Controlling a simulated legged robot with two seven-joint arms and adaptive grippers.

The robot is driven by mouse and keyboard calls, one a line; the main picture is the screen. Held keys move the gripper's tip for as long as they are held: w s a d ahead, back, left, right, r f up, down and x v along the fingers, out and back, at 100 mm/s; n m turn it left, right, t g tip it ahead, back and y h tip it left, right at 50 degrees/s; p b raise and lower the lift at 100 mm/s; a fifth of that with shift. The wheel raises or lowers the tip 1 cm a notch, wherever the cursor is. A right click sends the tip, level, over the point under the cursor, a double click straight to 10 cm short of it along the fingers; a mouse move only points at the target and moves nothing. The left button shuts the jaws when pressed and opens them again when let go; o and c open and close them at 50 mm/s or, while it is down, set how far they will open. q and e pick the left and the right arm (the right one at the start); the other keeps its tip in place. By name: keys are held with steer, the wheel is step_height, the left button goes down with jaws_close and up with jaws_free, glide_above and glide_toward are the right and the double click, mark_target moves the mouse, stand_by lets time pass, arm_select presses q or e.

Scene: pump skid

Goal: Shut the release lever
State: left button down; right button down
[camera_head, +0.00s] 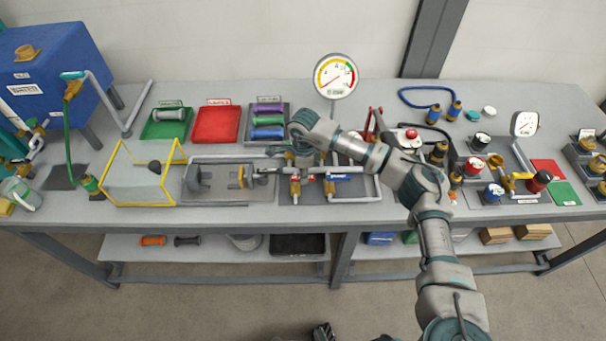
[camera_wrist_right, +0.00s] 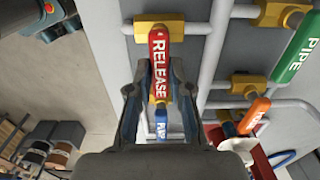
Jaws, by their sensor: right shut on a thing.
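The release lever (camera_wrist_right: 159,52) is red with white RELEASE lettering and shows in the right wrist view, just below a brass valve body (camera_wrist_right: 143,22). My right gripper (camera_wrist_right: 158,88) has one finger on each side of the lever and is shut on it. The lever's lower end is partly hidden between the fingers. In the head view my right arm reaches over the middle of the bench, and I cannot clearly make out the lever there.
A blue PUMP lever (camera_wrist_right: 161,124) lies just beyond the fingers. An orange lever (camera_wrist_right: 254,115) and a green PIPE lever (camera_wrist_right: 300,48) are to the right among grey pipes. In the head view a yellow-edged clear box (camera_head: 146,174) and a pressure gauge (camera_head: 335,77) stand nearby.

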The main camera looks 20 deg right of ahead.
steer(key=c, duration=1.1)
jaws_free()
steer(key=shift+w+d, duration=0.1)
steer(key=shift+d, duration=0.05)
steer(key=shift+o, duration=0.2)
step_height(320, 180, up, 12)
steer(key=shift+f, duration=0.1)
